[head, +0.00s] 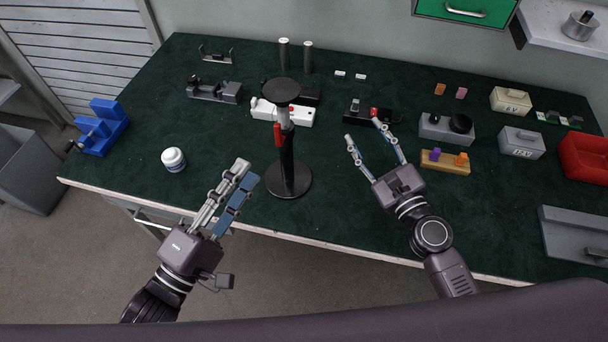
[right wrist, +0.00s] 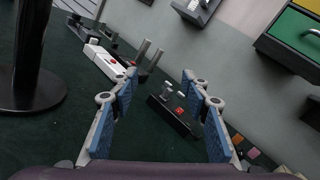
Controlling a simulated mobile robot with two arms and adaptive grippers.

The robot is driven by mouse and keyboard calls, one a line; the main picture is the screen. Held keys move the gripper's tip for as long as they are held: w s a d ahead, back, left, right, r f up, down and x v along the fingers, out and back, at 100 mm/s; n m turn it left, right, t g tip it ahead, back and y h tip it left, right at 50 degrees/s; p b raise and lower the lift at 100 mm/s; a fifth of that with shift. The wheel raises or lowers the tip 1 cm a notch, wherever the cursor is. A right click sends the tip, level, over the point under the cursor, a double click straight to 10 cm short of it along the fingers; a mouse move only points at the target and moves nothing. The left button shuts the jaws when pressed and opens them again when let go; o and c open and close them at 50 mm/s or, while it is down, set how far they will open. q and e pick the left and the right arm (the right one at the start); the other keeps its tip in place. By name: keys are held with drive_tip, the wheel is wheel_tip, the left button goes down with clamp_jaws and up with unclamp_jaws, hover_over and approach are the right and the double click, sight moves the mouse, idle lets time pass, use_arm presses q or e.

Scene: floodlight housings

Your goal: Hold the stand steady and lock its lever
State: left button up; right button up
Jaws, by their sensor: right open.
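The stand (head: 287,160) is upright on the green table, with a round black base, a dark post, a silver upper rod and a round black top plate (head: 281,92). Its red lever (head: 279,135) lies along the left side of the post. In the right wrist view the stand's base (right wrist: 25,98) and lower post show at the left edge; the lever is out of view. My left gripper (head: 247,171) is left of the stand and apart from it; its finger gap is unclear. My right gripper (head: 363,131) is open and empty, right of the stand; it also shows in the right wrist view (right wrist: 159,76).
A white device (head: 290,115) is behind the stand, and a black device with a red button (head: 372,113) is beyond my right gripper. A white jar (head: 173,160) and a blue vise (head: 102,128) are at left. Boxes and a red bin (head: 585,158) are at right.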

sight(290, 157)
drive_tip(key=s+a+f+m+g+y, duration=0.15)
drive_tip(key=s+a, duration=0.25)
drive_tip(key=a, duration=0.4)
drive_tip(key=s+a+f+m+y, duration=0.1)
drive_tip(key=s+a+m, duration=0.1)
drive_tip(key=s+a, duration=0.35)
drive_tip(key=shift+a+r+x, duration=0.1)
drive_tip(key=shift+x, duration=1.5)
drive_tip(key=shift+a+r+x, duration=0.15)
drive_tip(key=shift+x, duration=1.45)
drive_tip(key=shift+a+r+x, duration=0.1)
drive_tip(key=shift+x, duration=1.45)
drive_tip(key=shift+s, duration=0.15)
drive_tip(key=shift+c, duration=0.7)
drive_tip(key=shift+c, duration=0.9)
drive_tip(key=shift+c, duration=0.6)
clamp_jaws()
